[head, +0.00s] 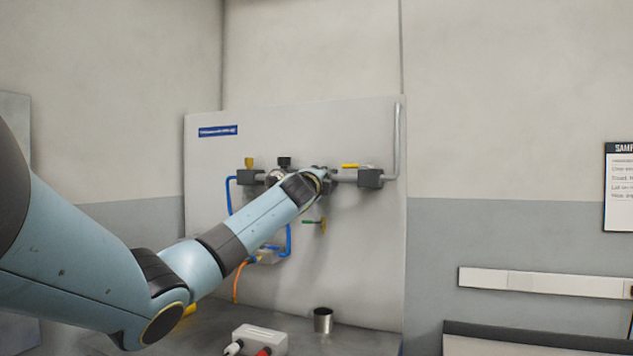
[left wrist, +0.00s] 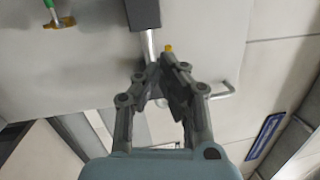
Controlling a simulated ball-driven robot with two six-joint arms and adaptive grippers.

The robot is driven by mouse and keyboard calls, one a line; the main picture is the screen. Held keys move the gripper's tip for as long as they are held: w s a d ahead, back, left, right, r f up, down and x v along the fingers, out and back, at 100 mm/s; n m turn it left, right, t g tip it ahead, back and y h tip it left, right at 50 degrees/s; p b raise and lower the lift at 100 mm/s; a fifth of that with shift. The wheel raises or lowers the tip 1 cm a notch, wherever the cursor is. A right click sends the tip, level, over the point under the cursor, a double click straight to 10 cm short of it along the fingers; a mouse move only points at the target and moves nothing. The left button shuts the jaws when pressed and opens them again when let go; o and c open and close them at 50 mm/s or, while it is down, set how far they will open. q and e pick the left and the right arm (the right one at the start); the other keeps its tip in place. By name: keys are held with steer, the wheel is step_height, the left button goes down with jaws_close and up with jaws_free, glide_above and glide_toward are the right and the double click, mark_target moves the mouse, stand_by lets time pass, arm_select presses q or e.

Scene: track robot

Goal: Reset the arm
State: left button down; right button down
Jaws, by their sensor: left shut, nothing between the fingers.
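My left arm (head: 250,225), pale blue with dark joints, reaches from the lower left toward the valve panel in the head view. Its wrist hides most of the gripper there. In the left wrist view my left gripper (left wrist: 158,72) has its fingertips together, with nothing held. The fingertips appear close to a metal pipe (left wrist: 148,45) and a small yellow part (left wrist: 168,47); I cannot tell whether they touch. My right gripper is in neither view.
The pale panel (head: 360,250) carries pipes, dark blocks (head: 370,178), a yellow handle (head: 350,166), a green-handled valve (head: 312,221) and blue hoses (head: 229,195). A metal cup (head: 323,320) and a white box (head: 260,338) stand on the bench below.

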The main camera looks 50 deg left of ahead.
arm_select(q)
steer(key=shift+s+a+f, duration=0.15)
steer(key=shift+s, duration=0.25)
steer(key=shift+s+a+f, duration=0.1)
steer(key=shift+s+f, duration=0.05)
steer(key=shift+s, duration=0.2)
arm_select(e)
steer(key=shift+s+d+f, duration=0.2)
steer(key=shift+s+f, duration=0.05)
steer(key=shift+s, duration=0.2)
arm_select(q)
steer(key=shift+r, duration=0.1)
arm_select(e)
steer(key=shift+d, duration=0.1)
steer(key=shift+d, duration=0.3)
